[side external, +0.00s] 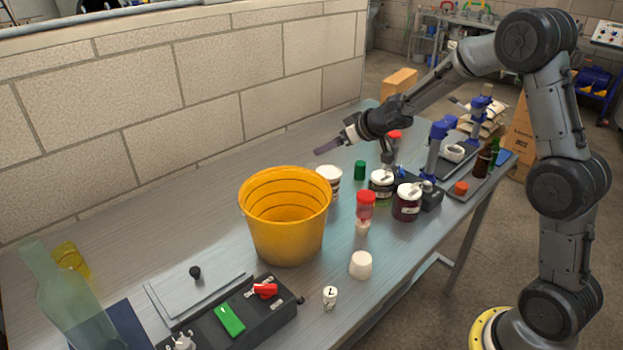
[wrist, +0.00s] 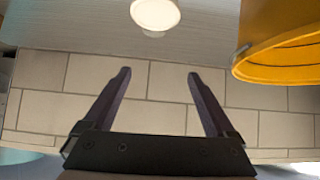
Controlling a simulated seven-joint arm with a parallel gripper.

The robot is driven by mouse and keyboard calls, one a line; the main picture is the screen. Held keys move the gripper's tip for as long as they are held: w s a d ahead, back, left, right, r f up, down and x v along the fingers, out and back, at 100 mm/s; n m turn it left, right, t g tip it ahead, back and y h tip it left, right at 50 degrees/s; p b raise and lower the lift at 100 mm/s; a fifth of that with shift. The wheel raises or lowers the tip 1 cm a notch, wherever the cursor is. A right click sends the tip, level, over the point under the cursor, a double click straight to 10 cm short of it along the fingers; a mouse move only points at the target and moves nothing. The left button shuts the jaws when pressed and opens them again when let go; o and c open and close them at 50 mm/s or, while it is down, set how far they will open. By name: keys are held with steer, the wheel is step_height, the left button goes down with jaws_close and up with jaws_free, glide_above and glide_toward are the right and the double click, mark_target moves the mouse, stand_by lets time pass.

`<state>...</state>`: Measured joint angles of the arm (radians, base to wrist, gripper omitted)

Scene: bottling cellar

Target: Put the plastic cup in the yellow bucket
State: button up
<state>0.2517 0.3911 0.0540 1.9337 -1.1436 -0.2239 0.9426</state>
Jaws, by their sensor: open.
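The yellow bucket (side external: 287,238) stands upright and looks empty on the bench; its rim shows at the right of the wrist view (wrist: 284,42). I cannot tell for sure which item is the plastic cup. A plain white cup (side external: 361,265) sits right of the bucket, and a see-through yellow cup (side external: 76,262) is at the far left. A white round-topped container (side external: 329,177) stands just behind the bucket, perhaps the white one in the wrist view (wrist: 155,14). My gripper (side external: 322,149) is open and empty, above the bench behind the bucket near the wall; its fingers are apart (wrist: 158,74).
Jars (side external: 407,203), a red-capped container (side external: 365,206) and a green cap (side external: 359,170) crowd the right side. A small marked white cup (side external: 330,298) and a black switch box (side external: 235,318) are in front. A glass bottle (side external: 70,300) leans at left. The block wall (side external: 225,80) borders the bench.

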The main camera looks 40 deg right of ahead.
steer(key=f, duration=0.1)
steer(key=d+f, duration=0.1)
steer(key=f, duration=0.1)
steer(key=shift+d+f+g, duration=0.1)
steer(key=shift+f+g, duration=0.05)
steer(key=shift+g, duration=0.15)
glide_toward(311, 167)
steer(key=shift+w+a+f, duration=0.75)
steer(key=shift+w+f, duration=0.05)
steer(key=shift+f, duration=0.15)
steer(key=shift+x, duration=2.9)
steer(key=c, duration=1.4)
jaws_close()
steer(key=shift+r, duration=0.15)
